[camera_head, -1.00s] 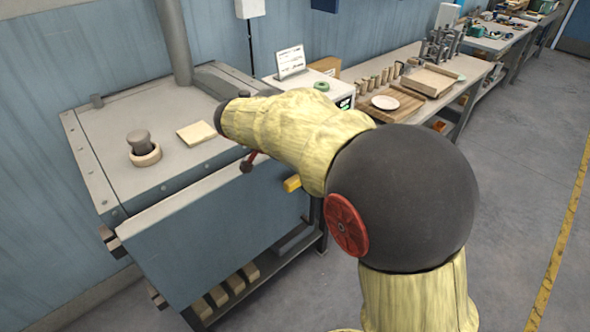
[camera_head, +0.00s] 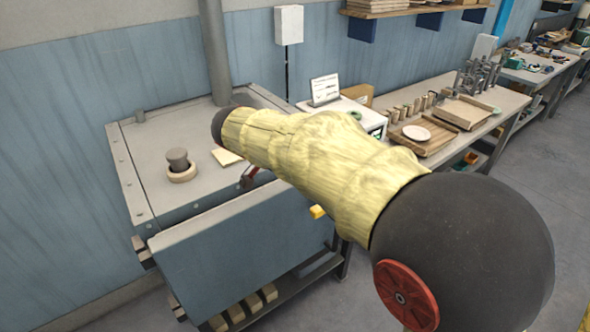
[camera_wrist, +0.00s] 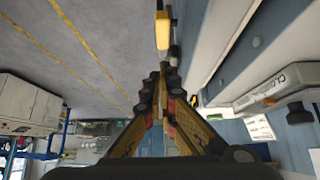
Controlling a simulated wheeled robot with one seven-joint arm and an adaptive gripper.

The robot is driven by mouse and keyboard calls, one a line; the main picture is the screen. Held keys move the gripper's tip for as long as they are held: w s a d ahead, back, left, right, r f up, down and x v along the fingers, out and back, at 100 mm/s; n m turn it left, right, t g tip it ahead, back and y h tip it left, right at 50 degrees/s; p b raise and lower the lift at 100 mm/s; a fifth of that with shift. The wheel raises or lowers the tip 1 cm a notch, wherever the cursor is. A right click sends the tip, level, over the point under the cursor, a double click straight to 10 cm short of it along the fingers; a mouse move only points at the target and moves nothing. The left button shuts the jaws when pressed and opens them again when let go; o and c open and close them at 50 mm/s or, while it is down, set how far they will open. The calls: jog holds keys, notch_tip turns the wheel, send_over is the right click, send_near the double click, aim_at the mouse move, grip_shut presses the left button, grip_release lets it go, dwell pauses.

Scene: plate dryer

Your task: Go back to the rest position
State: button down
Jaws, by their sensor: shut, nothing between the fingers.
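My gripper (camera_wrist: 160,78) shows in the wrist view with its two fingers together at the tips and nothing held. In the head view it is hidden behind my pale yellow arm, which reaches across the front of the grey-blue plate dryer (camera_head: 240,250). A yellow handle (camera_head: 318,212) on the dryer's front shows just under my arm. It seems to be the yellow piece (camera_wrist: 162,30) beyond my fingertips in the wrist view, apart from them.
A dark cylinder in a pale ring (camera_head: 182,174) and a pale square pad (camera_head: 227,157) are on the dryer top. A workbench (camera_head: 490,125) at the right holds a white plate (camera_head: 417,133) on a wooden board. Open floor (camera_wrist: 75,45) lies left in the wrist view.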

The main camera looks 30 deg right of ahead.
jog(key=s+a+f+n+t+y, duration=0.1)
jog(key=s+a+f+n+y, duration=0.45)
jog(key=n, duration=0.75)
jog(key=s+a+r+n+t+y, duration=0.2)
jog(key=s+a+r+n+t, duration=0.1)
jog(key=s+a, duration=0.7)
jog(key=s+n+t, duration=0.1)
jog(key=s, duration=0.3)
jog(key=shift+s+a, duration=0.2)
jog(key=shift+a, duration=0.05)
jog(key=shift+y, duration=0.25)
jog(key=shift+d, duration=0.15)
